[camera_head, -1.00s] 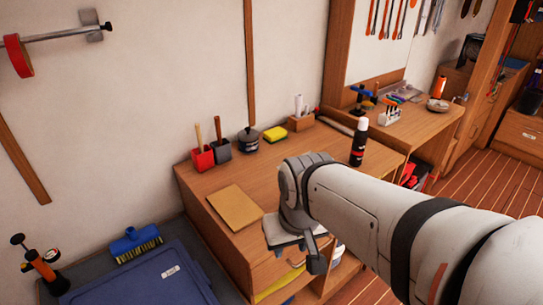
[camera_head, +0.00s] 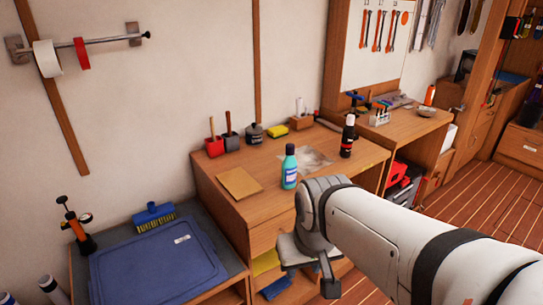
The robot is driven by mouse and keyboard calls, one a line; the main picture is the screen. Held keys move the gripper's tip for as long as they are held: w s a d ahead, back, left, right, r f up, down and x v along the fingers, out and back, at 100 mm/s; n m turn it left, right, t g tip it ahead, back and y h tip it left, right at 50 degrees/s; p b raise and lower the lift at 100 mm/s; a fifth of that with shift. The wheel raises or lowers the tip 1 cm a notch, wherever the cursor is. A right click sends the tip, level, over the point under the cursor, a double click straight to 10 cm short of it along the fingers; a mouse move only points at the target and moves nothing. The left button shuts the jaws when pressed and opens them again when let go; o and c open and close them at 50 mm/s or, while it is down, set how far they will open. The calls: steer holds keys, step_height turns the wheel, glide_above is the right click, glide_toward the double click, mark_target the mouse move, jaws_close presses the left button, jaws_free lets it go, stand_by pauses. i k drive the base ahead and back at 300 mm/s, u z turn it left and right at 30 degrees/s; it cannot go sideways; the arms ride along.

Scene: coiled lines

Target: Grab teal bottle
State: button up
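The teal bottle (camera_head: 289,168) has a dark cap and a pale label. It stands upright on the wooden workbench top (camera_head: 240,208), right of a tan sheet. My arm reaches in from the right, and its grey-white end hangs at the bench's front. My gripper (camera_head: 308,268) is in view lower than the bottle and slightly right of it in the picture, apart from it. The bottle's base is close to the arm's outline. The fingers are seen from behind at an angle, so their opening is unclear.
The tan sheet (camera_head: 239,183) lies left. Red and dark holders (camera_head: 215,146), a dark pot (camera_head: 254,133) and a yellow sponge (camera_head: 278,131) line the wall. A blue lid (camera_head: 160,258) lies at lower left.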

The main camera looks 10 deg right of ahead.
mark_target(290, 165)
steer(key=u, duration=0.2)
steer(key=i, duration=0.85)
steer(key=z, duration=0.1)
